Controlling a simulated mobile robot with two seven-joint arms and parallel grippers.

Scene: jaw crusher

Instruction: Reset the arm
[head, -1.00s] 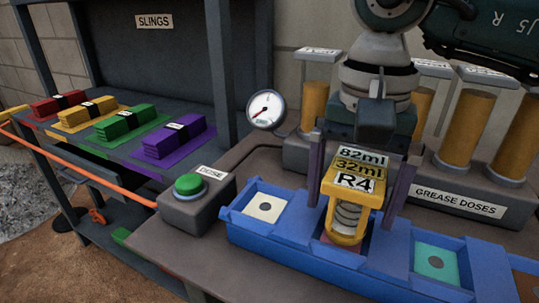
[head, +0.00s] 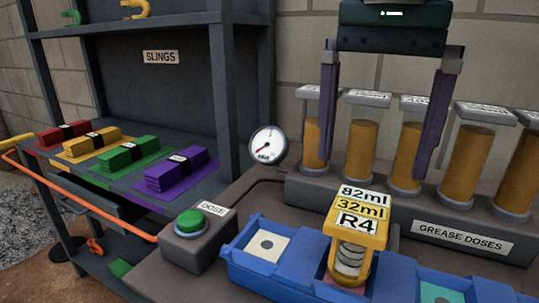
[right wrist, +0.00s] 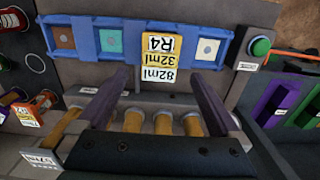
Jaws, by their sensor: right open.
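My right gripper (head: 378,175) is open and empty in the head view. Its two purple fingers hang apart in front of the grease cylinders, above and behind the yellow R4 unit. In the right wrist view the same fingers (right wrist: 155,82) are spread wide with nothing between them. The yellow R4 unit (head: 357,222), labelled 82ml and 32ml, stands upright in a compartment of the blue tray (head: 300,275). It also shows in the right wrist view (right wrist: 160,47), apart from the fingers. My left gripper is not in view.
Several amber grease cylinders (head: 466,165) stand behind the tray. A green dose button (head: 190,221) and a round gauge (head: 268,145) are left of it. A shelf (head: 225,110) with folded coloured slings (head: 180,171) stands at the left.

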